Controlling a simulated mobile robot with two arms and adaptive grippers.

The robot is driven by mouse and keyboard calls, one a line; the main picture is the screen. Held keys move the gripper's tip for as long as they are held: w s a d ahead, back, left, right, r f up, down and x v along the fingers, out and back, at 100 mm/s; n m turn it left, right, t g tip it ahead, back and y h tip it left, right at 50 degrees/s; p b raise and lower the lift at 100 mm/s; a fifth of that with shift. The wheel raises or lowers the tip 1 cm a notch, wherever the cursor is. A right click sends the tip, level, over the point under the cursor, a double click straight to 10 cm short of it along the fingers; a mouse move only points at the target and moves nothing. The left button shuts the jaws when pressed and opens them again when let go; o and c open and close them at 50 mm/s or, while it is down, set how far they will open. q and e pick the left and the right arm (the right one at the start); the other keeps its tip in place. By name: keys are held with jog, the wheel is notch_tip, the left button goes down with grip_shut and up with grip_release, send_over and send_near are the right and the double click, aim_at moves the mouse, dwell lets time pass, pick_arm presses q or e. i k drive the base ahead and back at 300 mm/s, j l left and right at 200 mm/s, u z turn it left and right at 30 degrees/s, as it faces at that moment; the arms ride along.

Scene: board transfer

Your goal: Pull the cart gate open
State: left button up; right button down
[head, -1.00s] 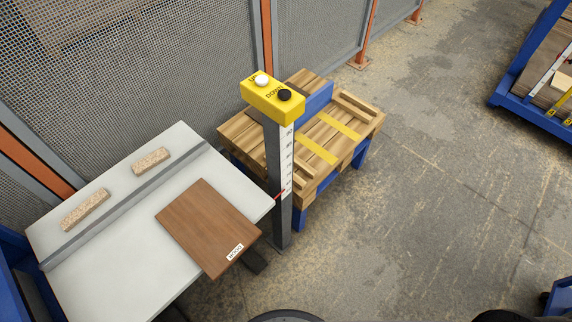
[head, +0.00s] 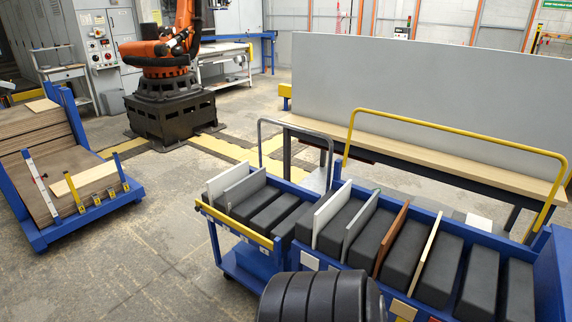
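Inside the cart are a white board (head: 222,182), a grey board (head: 245,190) and dark padded blocks. A larger blue cart (head: 345,262) with a yellow handle (head: 455,138) adjoins it on the right, holding boards in slots between dark blocks. Neither of my grippers is in view.
A blue cart (head: 38,238) with stacked brown boards and upright stakes stands at the left. An orange robot arm (head: 160,52) on a dark base stands behind. A large grey panel (head: 430,95) rises behind the carts. Floor (head: 150,270) between the carts is clear.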

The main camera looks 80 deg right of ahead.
aim_at(256, 237)
jog(key=z, duration=2)
jog(key=i+j, duration=0.2)
jog(key=i, duration=0.4)
jog(key=i+j, duration=0.2)
jog(key=i, duration=0.35)
jog(key=i+j, duration=0.2)
jog(key=i, duration=0.4)
